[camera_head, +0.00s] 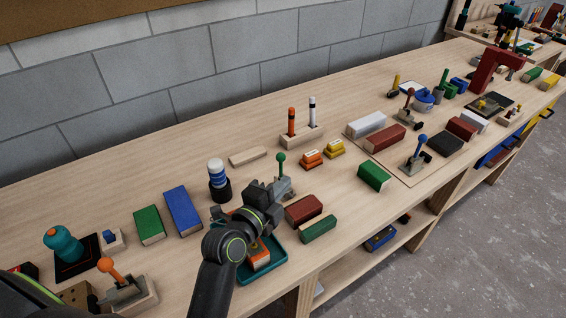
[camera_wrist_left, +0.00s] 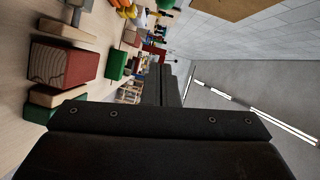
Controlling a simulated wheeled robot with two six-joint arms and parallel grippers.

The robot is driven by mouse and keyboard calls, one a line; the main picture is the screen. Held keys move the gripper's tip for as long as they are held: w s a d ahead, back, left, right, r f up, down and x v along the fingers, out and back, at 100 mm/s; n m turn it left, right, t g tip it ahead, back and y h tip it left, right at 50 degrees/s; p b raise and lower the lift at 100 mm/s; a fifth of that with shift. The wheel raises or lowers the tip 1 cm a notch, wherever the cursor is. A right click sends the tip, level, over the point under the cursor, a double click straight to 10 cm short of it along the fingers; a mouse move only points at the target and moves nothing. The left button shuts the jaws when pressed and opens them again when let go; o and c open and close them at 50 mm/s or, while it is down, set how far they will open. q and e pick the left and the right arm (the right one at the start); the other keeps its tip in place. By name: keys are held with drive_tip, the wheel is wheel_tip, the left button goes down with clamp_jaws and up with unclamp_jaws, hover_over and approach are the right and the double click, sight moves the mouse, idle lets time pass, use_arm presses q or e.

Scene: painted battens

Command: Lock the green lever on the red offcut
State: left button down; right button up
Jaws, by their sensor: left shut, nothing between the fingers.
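The green lever (camera_head: 281,159) shows a round green knob on an upright stem, just behind my left gripper in the head view. My right gripper is not in view.
A teal tray (camera_head: 269,264) with an orange block lies under my left arm. A black holder with a white-and-blue bottle (camera_head: 217,174) stands left of the gripper. Orange and yellow blocks (camera_head: 312,158) lie behind right. Bench is clear between these and the green block (camera_head: 374,177).

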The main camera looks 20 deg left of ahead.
sight(281, 168)
use_arm(q)
drive_tip(key=w+a+f+p, duration=0.1)
drive_tip(key=w+a+p, duration=0.1)
drive_tip(key=w, duration=0.5)
drive_tip(key=shift+w+a+f+p, duration=0.15)
drive_tip(key=shift+p, duration=0.5)
